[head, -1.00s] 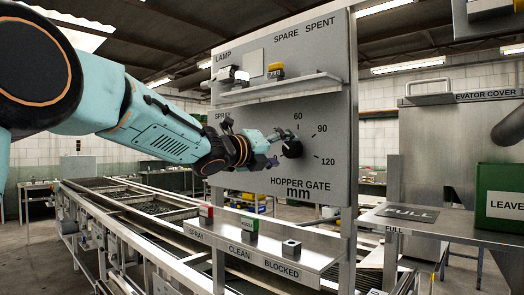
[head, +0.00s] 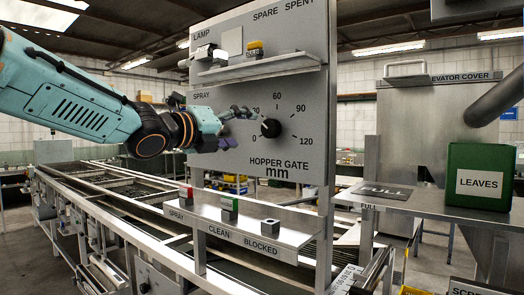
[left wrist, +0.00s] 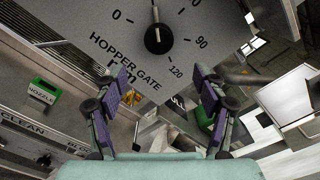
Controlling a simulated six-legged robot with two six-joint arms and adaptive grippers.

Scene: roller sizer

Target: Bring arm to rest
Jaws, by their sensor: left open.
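My left gripper (head: 240,128) is open and empty, in front of the grey hopper gate panel (head: 222,172) in the head view. Its fingertips are just left of the black hopper gate knob (head: 270,128). In the left wrist view the two purple-padded fingers (left wrist: 160,74) are spread wide, and the knob (left wrist: 158,40) shows beyond them with nothing between the pads. The fingers appear clear of the knob. The dial has numbers up to 120; the arm partly hides its left side in the head view. My right gripper is in neither view.
A shelf (head: 262,66) with lamp parts juts from the panel above. A lower ledge (head: 245,236) carries red, green and grey-topped blocks. A green LEAVES bin (head: 478,178) stands on a metal table at right. A long conveyor frame (head: 105,205) runs below my left arm.

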